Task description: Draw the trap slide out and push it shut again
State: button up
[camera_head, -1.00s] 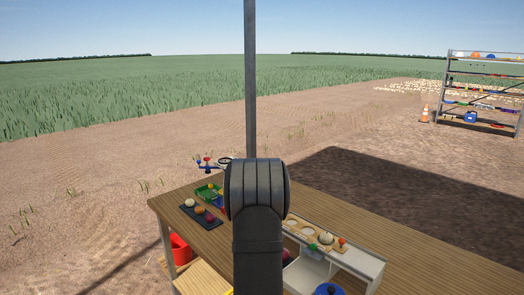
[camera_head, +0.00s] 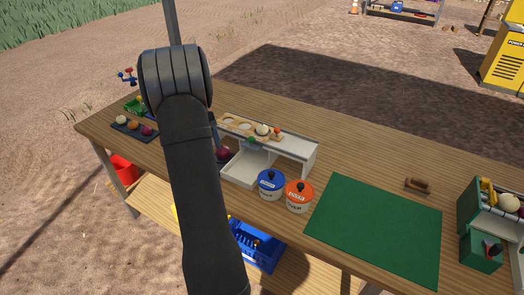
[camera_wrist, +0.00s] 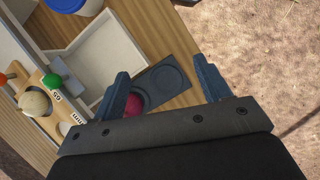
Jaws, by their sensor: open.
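A pale box-like unit (camera_head: 300,148) stands on the table, with a wooden board with round holes on top and an open white tray (camera_head: 247,168) at its front. A green knob (camera_head: 251,140) sits at the board; it also shows in the wrist view (camera_wrist: 54,81). I cannot tell for sure whether this knob belongs to the trap slide. My gripper (camera_wrist: 163,84) is open in the wrist view, right of the white tray. Between its fingers a dark plate (camera_wrist: 168,80) with round recesses shows; a red onion (camera_wrist: 133,104) is partly hidden by the left finger. My arm hides the gripper in the head view.
A blue-lidded jar (camera_head: 271,184) and an orange-lidded jar (camera_head: 299,195) stand right of the unit. A green mat (camera_head: 375,228) lies clear. A small wooden block (camera_head: 417,185) and a green box (camera_head: 480,250) are further right. A dark tray (camera_head: 134,128) of onions is at left.

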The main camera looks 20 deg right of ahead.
jog(key=shift+c, duration=0.4)
jog(key=c, duration=0.4)
jog(key=shift+d+r+m, duration=0.25)
jog(key=shift+m, duration=0.15)
notch_tip(320, 180, up, 13)
jog(key=m+t+h, duration=0.2)
jog(key=m+t, duration=0.5)
jog(key=m, duration=1.3)
send_over(249, 138)
jog(key=s+a, duration=0.5)
jog(key=a, duration=0.1)
jog(key=x, duration=1.7)
jog(key=shift+w+d+f, duration=0.25)
jog(key=shift+w+d, duration=0.05)
